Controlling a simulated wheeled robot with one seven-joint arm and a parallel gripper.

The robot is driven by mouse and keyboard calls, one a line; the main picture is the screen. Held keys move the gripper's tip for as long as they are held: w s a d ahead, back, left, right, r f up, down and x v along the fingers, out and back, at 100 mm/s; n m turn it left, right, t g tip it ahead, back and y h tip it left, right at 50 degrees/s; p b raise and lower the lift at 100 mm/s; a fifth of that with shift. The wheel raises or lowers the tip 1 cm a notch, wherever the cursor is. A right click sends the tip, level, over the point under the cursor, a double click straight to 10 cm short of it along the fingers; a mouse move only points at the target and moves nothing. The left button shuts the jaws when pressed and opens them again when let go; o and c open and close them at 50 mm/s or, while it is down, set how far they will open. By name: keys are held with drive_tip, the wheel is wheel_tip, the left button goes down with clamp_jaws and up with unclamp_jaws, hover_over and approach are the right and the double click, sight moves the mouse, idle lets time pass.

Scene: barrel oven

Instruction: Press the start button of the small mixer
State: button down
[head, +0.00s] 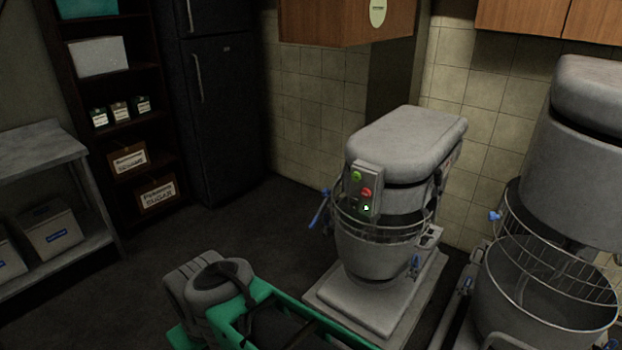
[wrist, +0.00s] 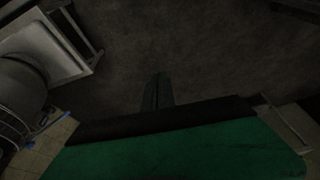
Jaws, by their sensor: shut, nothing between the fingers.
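The small mixer (head: 387,190) stands on the floor against the tiled wall, right of centre in the head view. It has a grey rounded head, a bowl with a wire guard and a small control box on its front left. The box carries a green button (head: 356,176) at the top, a red button (head: 366,193) below it and a small lit spot lower down. My gripper (wrist: 157,92) shows in the wrist view as dark fingers together, empty, over dark floor. Part of a grey mixer, its buttons not visible, shows at that view's left edge. I cannot make out my fingers in the head view.
A larger mixer (head: 545,275) with a wire guard stands at the right. A dark fridge (head: 225,100), a shelf unit (head: 70,85) with boxes and a metal table (head: 35,145) line the left and back. A wooden cabinet (head: 335,22) hangs above. Dark floor between is clear.

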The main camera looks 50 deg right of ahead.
drive_tip(key=shift+a, duration=0.2)
drive_tip(key=w+d+m+t+h+b, duration=0.1)
drive_tip(key=w+d+m+t+b, duration=0.6)
drive_tip(key=w+d, duration=0.9)
drive_tip(key=s+d+r+m+t+h+b, duration=0.1)
drive_tip(key=s+d+r+m+t+h, duration=0.1)
drive_tip(key=d, duration=0.6)
drive_tip(key=s+d+r+m+t+h, duration=0.1)
drive_tip(key=s+d+r+m+h, duration=0.3)
drive_tip(key=d, duration=0.5)
drive_tip(key=s+d+r+m+t+h+b, duration=0.1)
drive_tip(key=s+d+r+m+t+h, duration=0.1)
drive_tip(key=d+m+h, duration=0.4)
drive_tip(key=s+d+r, duration=0.1)
drive_tip(key=s+d, duration=0.1)
drive_tip(key=d, duration=0.1)
drive_tip(key=shift+m+t+b, duration=0.3)
drive_tip(key=shift+m+b, duration=0.05)
drive_tip(key=shift+m, duration=0.05)
drive_tip(key=shift+d+r, duration=0.1)
